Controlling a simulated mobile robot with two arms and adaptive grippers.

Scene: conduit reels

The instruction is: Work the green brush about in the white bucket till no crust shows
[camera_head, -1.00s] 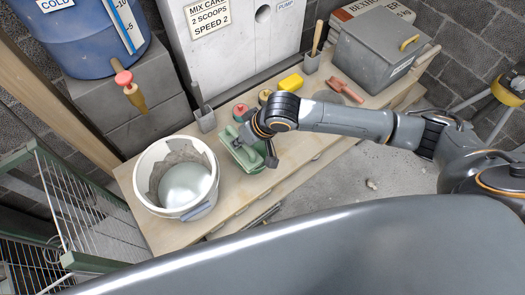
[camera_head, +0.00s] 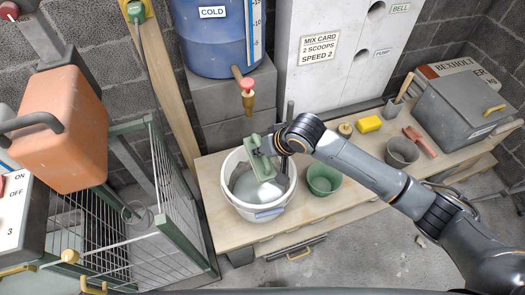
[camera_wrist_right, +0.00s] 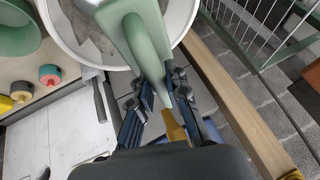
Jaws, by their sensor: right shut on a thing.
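The white bucket (camera_head: 271,208) stands upright on the wooden bench; its rim also shows in the right wrist view (camera_wrist_right: 62,40). Grey crust (camera_wrist_right: 92,28) shows on part of its inner wall in that view. My right gripper (camera_head: 260,146) is shut on the green brush (camera_head: 264,168), which is over the bucket's mouth and hides part of the inside. The brush (camera_wrist_right: 143,38) fills the middle of the right wrist view, between the fingers (camera_wrist_right: 160,90). Whether it touches the bucket wall I cannot tell. My left gripper is not in view.
A green tub (camera_head: 323,181) stands just right of the bucket on the bench (camera_head: 300,212). A brass tap with a red knob (camera_head: 248,90) hangs behind the bucket. A wire cage (camera_head: 130,225) stands left of the bench. A yellow sponge (camera_head: 368,124) lies farther right.

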